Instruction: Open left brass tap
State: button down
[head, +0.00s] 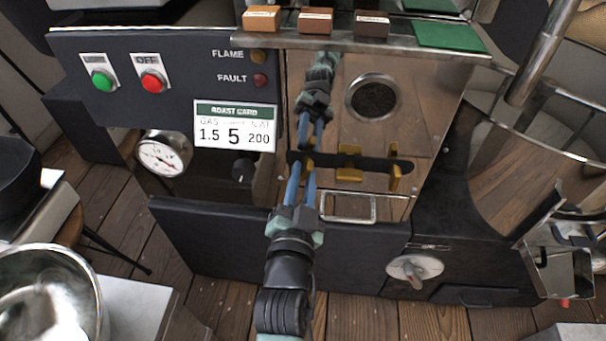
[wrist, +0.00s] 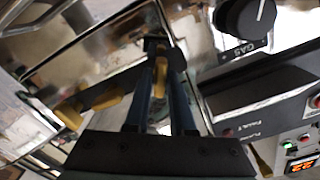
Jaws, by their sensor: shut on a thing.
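Brass taps sit on a black bar (head: 372,164) across the polished steel front. The left brass tap (head: 308,160) is partly hidden by my fingers in the head view; its brass handle (wrist: 161,68) shows between them in the wrist view. My gripper (head: 307,168) is shut on this tap, with a blue finger on each side (wrist: 160,85). The middle brass tap (head: 349,174) and the right brass tap (head: 395,178) stand free to the right; they appear to the left in the wrist view. How far the left tap is turned I cannot tell.
A black gas knob (head: 242,171) and a dial gauge (head: 163,156) are left of the taps. The roast card (head: 235,124) hangs above the knob. A round sight window (head: 372,97) is above the taps, and a steel handle (head: 347,207) below. The polished panel mirrors my gripper.

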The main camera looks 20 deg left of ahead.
jog(key=n+p, duration=0.2)
jog(key=n, duration=0.4)
jog(key=shift+p, duration=0.3)
dwell(0.4)
jog(key=c, duration=0.8)
grip_release()
jog(key=shift+c, duration=0.2)
jog(key=p+v, duration=0.2)
jog(key=v, duration=1.1)
